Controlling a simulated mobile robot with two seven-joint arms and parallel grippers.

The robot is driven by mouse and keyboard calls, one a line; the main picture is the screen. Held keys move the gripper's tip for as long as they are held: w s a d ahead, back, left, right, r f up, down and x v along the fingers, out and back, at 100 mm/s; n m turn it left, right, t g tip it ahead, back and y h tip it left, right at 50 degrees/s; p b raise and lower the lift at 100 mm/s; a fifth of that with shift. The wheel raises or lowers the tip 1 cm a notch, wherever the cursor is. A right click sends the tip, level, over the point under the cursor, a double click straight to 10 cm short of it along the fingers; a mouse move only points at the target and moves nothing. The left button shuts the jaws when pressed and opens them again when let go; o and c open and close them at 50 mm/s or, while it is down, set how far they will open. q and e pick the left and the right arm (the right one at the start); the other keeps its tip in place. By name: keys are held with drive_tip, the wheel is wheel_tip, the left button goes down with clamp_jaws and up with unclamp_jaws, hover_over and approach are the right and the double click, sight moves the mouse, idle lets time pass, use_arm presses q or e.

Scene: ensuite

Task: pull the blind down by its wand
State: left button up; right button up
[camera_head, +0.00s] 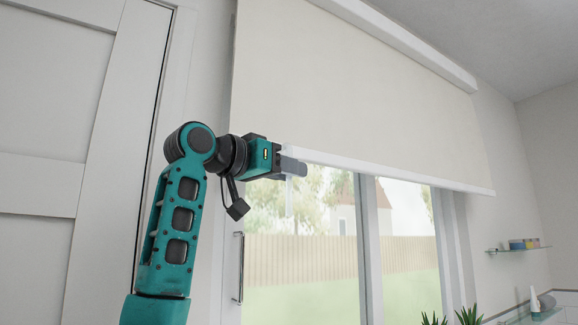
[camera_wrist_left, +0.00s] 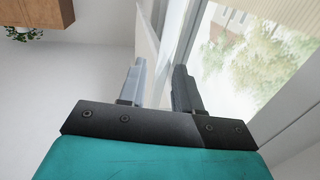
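The cream roller blind (camera_head: 350,90) covers the upper part of the window, and its white bottom bar (camera_head: 410,178) slopes across the head view. A short, pale, see-through wand (camera_head: 289,200) hangs at the bar's left end. My left gripper (camera_head: 296,168) is level with the wand's upper part, just under the bar, and overlaps it in the head view. In the left wrist view the two fingers (camera_wrist_left: 160,85) stand apart with a clear gap. I cannot make out the wand between them there, nor whether they touch it. My right gripper is not in view.
The window (camera_head: 320,265) below the blind has a frame and a vertical handle (camera_head: 238,268) near my left arm. A white panelled door (camera_head: 50,130) stands at the left. A glass shelf (camera_head: 518,250) with small items and green plants (camera_head: 468,314) are at the right.

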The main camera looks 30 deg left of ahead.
use_arm(q)
drive_tip(key=shift+w+d, duration=0.1)
drive_tip(key=shift+w, duration=0.2)
drive_tip(key=shift+c, duration=0.5)
clamp_jaws()
